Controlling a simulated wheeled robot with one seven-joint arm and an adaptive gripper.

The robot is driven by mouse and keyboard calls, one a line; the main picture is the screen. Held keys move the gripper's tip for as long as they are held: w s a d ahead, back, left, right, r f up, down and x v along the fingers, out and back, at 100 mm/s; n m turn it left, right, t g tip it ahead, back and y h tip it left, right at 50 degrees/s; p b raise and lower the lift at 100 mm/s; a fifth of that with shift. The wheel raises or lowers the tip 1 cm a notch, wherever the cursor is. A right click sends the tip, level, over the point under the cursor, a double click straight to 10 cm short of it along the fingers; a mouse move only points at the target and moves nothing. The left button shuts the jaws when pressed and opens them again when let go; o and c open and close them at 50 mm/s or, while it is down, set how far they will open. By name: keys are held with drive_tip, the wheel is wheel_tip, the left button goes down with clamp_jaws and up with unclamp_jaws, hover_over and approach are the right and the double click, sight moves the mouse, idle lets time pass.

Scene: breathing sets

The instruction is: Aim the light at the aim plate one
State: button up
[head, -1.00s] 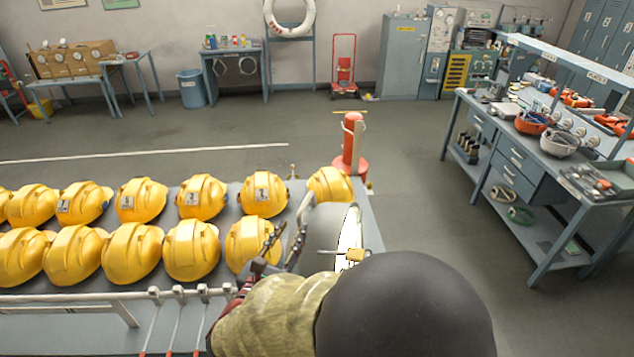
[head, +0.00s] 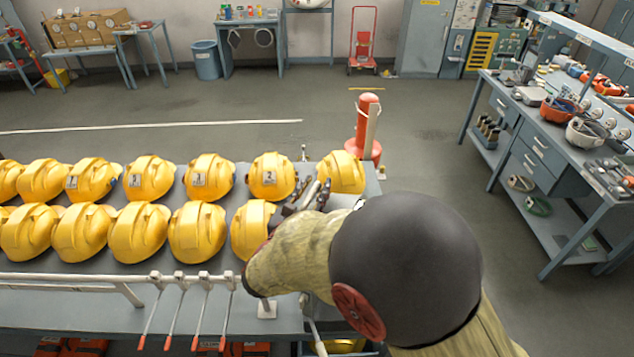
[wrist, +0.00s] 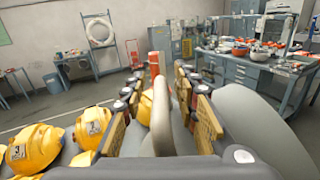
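The light is mostly hidden behind my arm in the head view; a small piece of its pale grey housing (head: 342,202) shows beside my gripper (head: 306,196). In the wrist view a large grey rounded body (wrist: 255,145), seemingly the light, fills the lower right. A beige upright rim or handle (wrist: 161,115) stands between the two fingers of my gripper (wrist: 160,78). Gaps show beside it, so the fingers look open around it rather than closed on it. The light's bright face is out of sight. I cannot pick out aim plate one in either view.
Rows of yellow helmets (head: 198,230) cover the grey table (head: 230,180) left of my gripper. A white rail (head: 110,279) with hanging rods runs along its front. A red post (head: 367,125) stands behind. A workbench (head: 550,160) is at right; open floor lies between.

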drive_tip(key=shift+w+d, duration=0.25)
drive_tip(key=shift+w, duration=0.3)
drive_tip(key=c, duration=0.4)
drive_tip(key=c, duration=0.3)
clamp_jaws()
